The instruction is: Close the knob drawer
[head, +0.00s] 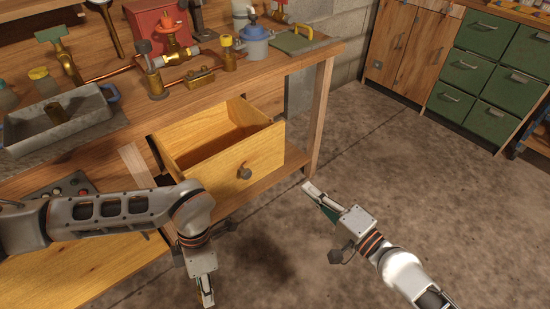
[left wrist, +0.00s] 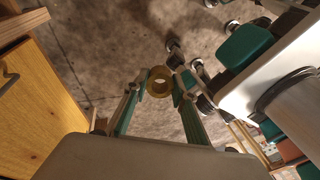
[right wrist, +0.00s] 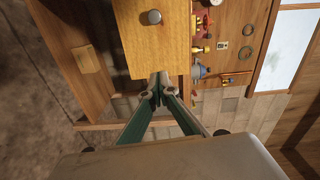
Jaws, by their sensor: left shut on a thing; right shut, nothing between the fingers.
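The knob drawer (head: 263,150) is pulled out from the wooden bench, and its empty-looking inside shows from above. Its dark round knob (head: 244,172) is on the front panel. In the right wrist view the drawer front (right wrist: 158,50) and knob (right wrist: 152,17) are ahead of the fingers. My right gripper (head: 308,188) is shut and empty, to the right of the drawer front and apart from it in the head view. My left gripper (head: 207,300) is low in front of the bench, shut on a brass ring (left wrist: 160,82).
A bench leg (head: 320,115) stands right of the drawer. Green cabinets (head: 485,70) are at the back right. Open concrete floor lies between.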

